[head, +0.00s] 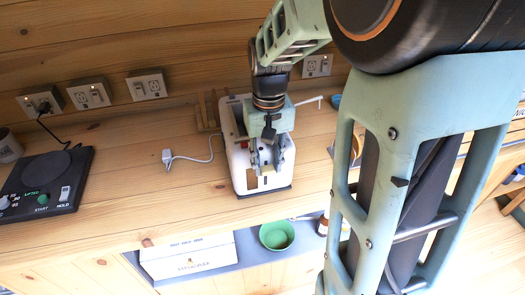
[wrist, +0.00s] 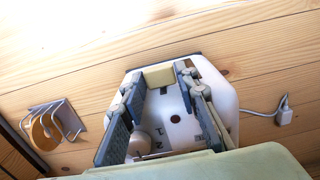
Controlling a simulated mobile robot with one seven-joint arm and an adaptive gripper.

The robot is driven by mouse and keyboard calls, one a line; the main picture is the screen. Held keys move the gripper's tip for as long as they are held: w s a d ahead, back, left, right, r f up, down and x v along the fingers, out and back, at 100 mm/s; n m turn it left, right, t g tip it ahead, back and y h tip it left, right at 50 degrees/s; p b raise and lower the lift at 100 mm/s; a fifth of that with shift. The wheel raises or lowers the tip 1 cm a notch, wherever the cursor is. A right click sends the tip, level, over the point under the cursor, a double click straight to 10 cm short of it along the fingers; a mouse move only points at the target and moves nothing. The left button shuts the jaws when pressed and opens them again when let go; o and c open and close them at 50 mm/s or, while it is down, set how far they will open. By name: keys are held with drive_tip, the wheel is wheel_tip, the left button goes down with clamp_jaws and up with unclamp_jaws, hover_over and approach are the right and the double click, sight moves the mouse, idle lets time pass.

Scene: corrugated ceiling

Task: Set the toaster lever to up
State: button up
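The white toaster (head: 240,170) stands on the wooden counter below my gripper (head: 267,168). It also shows in the wrist view (wrist: 218,85). My gripper's two fingers point down at the toaster's front face and stand apart, as the wrist view shows (wrist: 160,85). A tan block (wrist: 158,75), which looks like the lever, lies between the fingertips near the toaster's lower front edge. I cannot tell whether the fingers touch it. A pale round knob (wrist: 140,142) and a dark round spot (wrist: 175,118) show between the fingers. My gripper hides part of the toaster.
A dark control panel (head: 45,182) with buttons lies at the left. A white plug with a cable (head: 168,157) lies left of the toaster. A wire rack with a round tan piece (wrist: 45,130) is beside the toaster. A green bowl (head: 277,235) and white box (head: 188,257) sit below the counter.

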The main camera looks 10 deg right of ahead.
drive_tip(key=o, duration=0.4)
drive_tip(key=shift+c, duration=0.2)
wheel_tip(320, 180, up, 12)
idle(0.5)
